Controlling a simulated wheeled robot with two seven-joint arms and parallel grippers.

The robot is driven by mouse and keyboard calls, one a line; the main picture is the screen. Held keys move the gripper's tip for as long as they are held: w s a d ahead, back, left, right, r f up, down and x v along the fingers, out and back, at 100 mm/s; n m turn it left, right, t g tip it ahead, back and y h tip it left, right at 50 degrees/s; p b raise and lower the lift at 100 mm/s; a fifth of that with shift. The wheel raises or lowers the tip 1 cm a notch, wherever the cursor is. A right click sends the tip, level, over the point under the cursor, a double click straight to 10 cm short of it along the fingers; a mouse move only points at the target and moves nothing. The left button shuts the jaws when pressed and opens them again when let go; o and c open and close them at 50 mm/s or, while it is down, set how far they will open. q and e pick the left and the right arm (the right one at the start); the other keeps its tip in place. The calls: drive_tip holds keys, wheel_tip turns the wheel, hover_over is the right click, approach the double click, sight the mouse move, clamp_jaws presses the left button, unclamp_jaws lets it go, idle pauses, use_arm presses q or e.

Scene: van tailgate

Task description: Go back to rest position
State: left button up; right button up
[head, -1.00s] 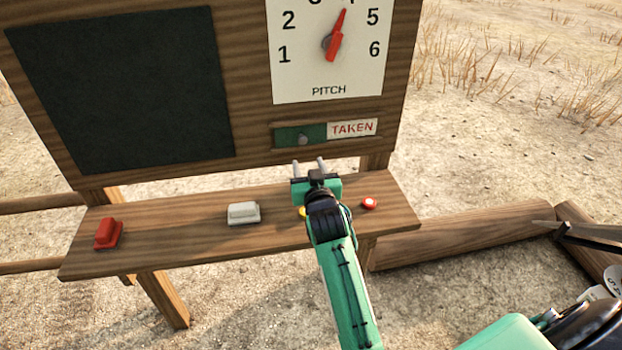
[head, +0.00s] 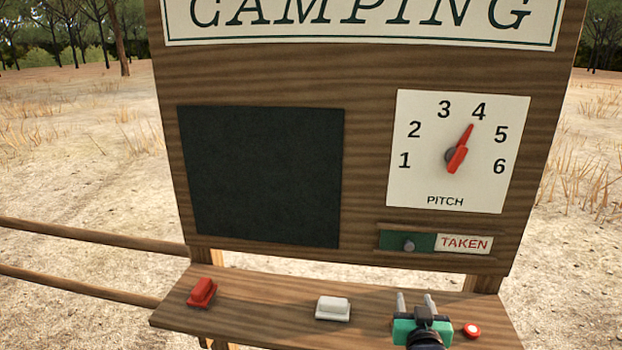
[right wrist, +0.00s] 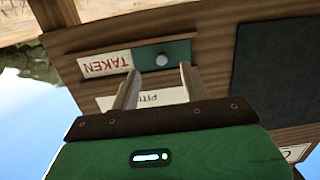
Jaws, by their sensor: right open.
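My right gripper (head: 416,302) is at the lower right of the head view, over the shelf and below the slider with the TAKEN sign (head: 464,244). Its two fingers are apart with nothing between them. In the right wrist view the open fingers (right wrist: 158,88) point at the board, with the slider knob (right wrist: 162,59) beyond them and not touched. The slider shows green on the left and TAKEN on the right. The pitch dial's red pointer (head: 459,150) points to about 4. My left gripper is out of both views.
A dark panel (head: 262,175) fills the board's left side. Wooden rails (head: 90,235) run off to the left.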

drive_tip(key=s+a+f+n+g+y, duration=0.1)
drive_tip(key=s+f+g, duration=0.4)
drive_tip(key=s, duration=0.6)
drive_tip(key=s+a+f+n+g+y, duration=0.25)
drive_tip(key=s+f, duration=0.45)
drive_tip(key=s, duration=0.5)
drive_tip(key=s+a+f+n+g+y, duration=0.1)
drive_tip(key=s+f+g, duration=0.4)
drive_tip(key=s, duration=0.6)
wheel_tip(320, 180, down, 33)
drive_tip(key=s+g, duration=0.1)
drive_tip(key=g, duration=0.1)
drive_tip(key=s+d+f, duration=0.2)
drive_tip(key=s+f, duration=0.7)
drive_tip(key=s+d+f, duration=0.1)
drive_tip(key=s+f, duration=0.8)
drive_tip(key=shift+s+d+g+h, duration=0.25)
drive_tip(key=shift+d+g+h, duration=0.1)
